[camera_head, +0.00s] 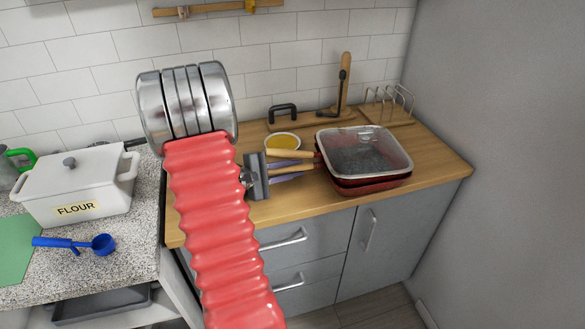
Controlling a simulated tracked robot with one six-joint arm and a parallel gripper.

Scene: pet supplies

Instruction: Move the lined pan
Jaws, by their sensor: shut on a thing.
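A square dark red pan (345,183) sits on the wooden worktop, with a clear rimmed lid (363,150) over its dark speckled inside. A second red rim shows close under the first, so it seems to be stacked. My gripper (312,163) comes in from the left, level with the pan's left side. Its tan and purplish fingers are shut at the pan's handle side. The handle is mostly hidden between the fingers, and I cannot tell whether the pan is lifted.
A yellow-filled bowl (283,142) stands just behind my gripper. A dark-handled board (285,116), an upright wooden handle (345,75) and a wire rack (388,101) are behind the pan. A grey wall (510,150) bounds the right. A white flour box (75,182) and blue scoop (102,244) are left.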

